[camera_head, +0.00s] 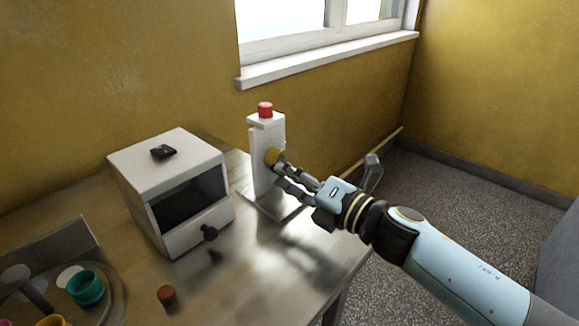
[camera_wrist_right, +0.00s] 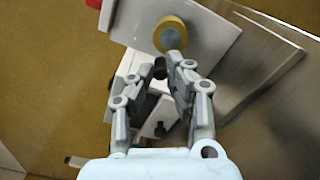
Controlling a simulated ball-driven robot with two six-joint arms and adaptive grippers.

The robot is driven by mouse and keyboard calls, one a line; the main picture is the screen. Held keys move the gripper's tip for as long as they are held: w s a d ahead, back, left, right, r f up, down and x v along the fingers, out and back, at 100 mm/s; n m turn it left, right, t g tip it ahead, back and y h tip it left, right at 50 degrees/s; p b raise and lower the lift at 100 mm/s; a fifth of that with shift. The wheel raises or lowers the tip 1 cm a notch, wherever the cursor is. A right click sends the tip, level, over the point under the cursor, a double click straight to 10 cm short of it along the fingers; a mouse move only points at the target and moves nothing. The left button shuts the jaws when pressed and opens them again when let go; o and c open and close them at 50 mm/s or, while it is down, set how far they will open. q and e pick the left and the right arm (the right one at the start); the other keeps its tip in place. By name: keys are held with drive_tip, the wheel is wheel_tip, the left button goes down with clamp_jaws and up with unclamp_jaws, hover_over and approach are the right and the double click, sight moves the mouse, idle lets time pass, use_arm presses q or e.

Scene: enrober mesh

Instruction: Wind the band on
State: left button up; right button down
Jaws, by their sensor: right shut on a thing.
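A white upright post (camera_head: 265,165) with a red button (camera_head: 265,109) on top stands at the table's far right. A yellow disc (camera_head: 273,156) with a grey centre is on its side; it also shows in the wrist view (camera_wrist_right: 171,35). My right gripper (camera_head: 279,172) is beside the disc, its fingers closed in. In the wrist view, a small dark knob (camera_wrist_right: 160,68) sits between the fingertips (camera_wrist_right: 166,70), just below the disc; the fingers partly hide what it joins. No band is clearly visible. My left gripper is out of view.
A white box (camera_head: 172,165) with a dark opening and a black knob stands left on the metal table (camera_head: 285,255). A teal pot (camera_head: 86,288) sits in a tray at lower left, near a small brown cylinder (camera_head: 167,296).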

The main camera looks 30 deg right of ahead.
drive_tip(key=m+p, duration=0.1)
drive_tip(key=m, duration=0.1)
drive_tip(key=r+m+p, duration=0.1)
drive_tip(key=m+p, duration=0.1)
drive_tip(key=r+m+p, duration=0.1)
drive_tip(key=m+p, duration=0.1)
drive_tip(key=shift+w+d, duration=0.15)
drive_tip(key=shift+d, duration=0.1)
drive_tip(key=shift+d+m+p, duration=0.25)
drive_tip(key=shift+m+p, duration=0.85)
drive_tip(key=shift+m, duration=0.5)
drive_tip(key=c, duration=1.3)
unclamp_jaws()
drive_tip(key=v, duration=1.2)
